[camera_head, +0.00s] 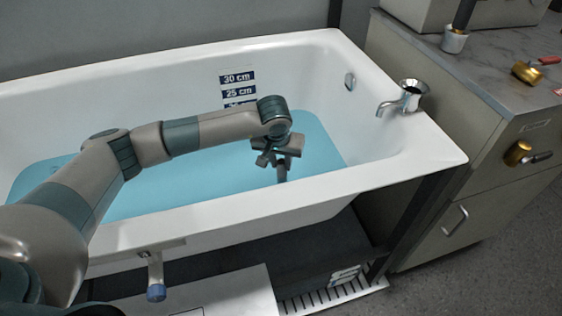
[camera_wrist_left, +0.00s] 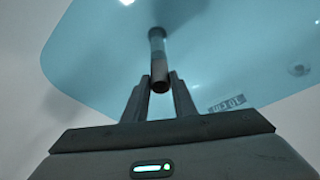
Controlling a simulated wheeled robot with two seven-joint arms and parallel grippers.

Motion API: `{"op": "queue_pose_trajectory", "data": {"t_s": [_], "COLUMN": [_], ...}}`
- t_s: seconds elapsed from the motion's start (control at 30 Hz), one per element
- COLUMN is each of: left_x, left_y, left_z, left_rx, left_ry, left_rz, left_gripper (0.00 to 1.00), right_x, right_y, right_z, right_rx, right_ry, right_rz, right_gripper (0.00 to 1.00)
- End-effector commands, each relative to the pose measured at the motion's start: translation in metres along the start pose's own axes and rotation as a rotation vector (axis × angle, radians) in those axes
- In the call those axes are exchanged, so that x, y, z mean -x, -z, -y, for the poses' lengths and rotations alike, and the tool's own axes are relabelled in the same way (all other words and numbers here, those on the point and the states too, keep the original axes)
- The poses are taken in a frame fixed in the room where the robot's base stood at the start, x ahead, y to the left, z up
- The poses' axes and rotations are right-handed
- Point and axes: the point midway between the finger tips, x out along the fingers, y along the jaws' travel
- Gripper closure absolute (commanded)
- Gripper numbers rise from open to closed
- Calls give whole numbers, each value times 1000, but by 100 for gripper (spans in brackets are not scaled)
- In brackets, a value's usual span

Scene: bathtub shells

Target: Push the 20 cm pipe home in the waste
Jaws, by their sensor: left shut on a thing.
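My left gripper (camera_head: 281,163) reaches over the rim and points down into the white bathtub (camera_head: 385,165), over the blue water (camera_head: 318,150). In the left wrist view, its fingers (camera_wrist_left: 159,95) are shut on a slim dark pipe (camera_wrist_left: 158,60). The near end of the pipe shows between the fingertips, and its shaft runs away from them towards the water-covered floor. My right gripper is not in view.
Depth labels (camera_head: 238,86) mark the tub's back wall. A chrome spout (camera_head: 403,98) sits on the right rim. The counter (camera_head: 490,70) at right carries brass fittings (camera_head: 525,73).

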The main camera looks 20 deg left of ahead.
Motion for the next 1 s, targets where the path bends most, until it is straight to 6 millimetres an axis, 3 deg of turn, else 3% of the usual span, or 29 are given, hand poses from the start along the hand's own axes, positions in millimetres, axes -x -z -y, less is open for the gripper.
{"op": "queue_pose_trajectory", "data": {"t_s": [0.1, 0.13, 0.2, 0.23, 0.67, 1.0], "left_x": [-4, -3, -3, -3, 2, 45], "left_y": [-1, -1, -1, -1, -1, 1], "left_z": [0, 0, 0, 0, 0, 0], "left_rx": [0, 0, 0, 0, 0, -1], "left_ry": [0, 0, 0, 0, 0, -1], "left_rz": [1, 1, 1, 1, 0, -3], "left_gripper": [98, 73, 57, 54, 54, 54], "right_x": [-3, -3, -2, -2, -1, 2], "right_y": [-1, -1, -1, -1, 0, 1], "right_z": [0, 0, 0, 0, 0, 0], "right_rx": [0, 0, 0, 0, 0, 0], "right_ry": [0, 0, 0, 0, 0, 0], "right_rz": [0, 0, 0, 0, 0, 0], "right_gripper": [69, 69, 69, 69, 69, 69]}}
